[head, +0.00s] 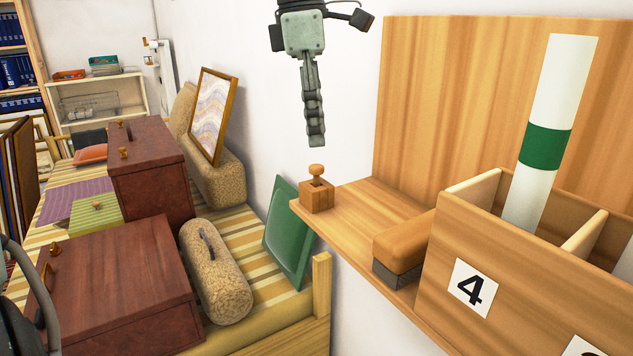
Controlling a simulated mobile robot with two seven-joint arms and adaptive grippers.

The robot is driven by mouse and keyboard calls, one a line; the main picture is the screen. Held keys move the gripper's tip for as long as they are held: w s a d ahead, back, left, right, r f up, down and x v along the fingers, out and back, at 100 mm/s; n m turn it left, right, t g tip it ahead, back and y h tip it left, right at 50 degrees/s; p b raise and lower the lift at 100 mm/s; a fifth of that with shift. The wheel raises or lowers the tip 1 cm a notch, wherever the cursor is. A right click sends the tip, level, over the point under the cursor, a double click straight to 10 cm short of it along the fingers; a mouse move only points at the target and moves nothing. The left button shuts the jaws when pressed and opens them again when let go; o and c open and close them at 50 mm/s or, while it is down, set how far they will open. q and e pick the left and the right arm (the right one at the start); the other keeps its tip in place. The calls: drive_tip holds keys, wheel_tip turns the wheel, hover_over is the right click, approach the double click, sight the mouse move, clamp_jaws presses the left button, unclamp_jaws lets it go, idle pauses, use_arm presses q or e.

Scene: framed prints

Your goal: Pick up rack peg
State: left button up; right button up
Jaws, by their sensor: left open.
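A small wooden peg with a rounded knob (317,171) stands upright in a small square wooden block (317,197). The block sits at the left end of the wooden shelf (372,205). My left gripper (316,142) hangs from the top of the head view, pointing down, just above the peg's knob in the picture. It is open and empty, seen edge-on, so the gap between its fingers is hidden. It looks apart from the peg. My right gripper is not in view.
On the shelf are a wooden-backed brush (403,243) and a wooden box marked 4 (447,262), holding a white tube with a green band (545,140). A wooden back panel (440,100) rises behind. Left, a table carries red-brown boxes (115,285) and a bolster (215,270).

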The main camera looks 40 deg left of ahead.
sight(315, 166)
use_arm(q)
drive_tip(key=f, duration=0.6)
drive_tip(key=shift+a, duration=0.2)
drive_tip(key=shift+d+f, duration=0.1)
drive_tip(key=shift+f, duration=0.25)
drive_tip(key=c, duration=0.9)
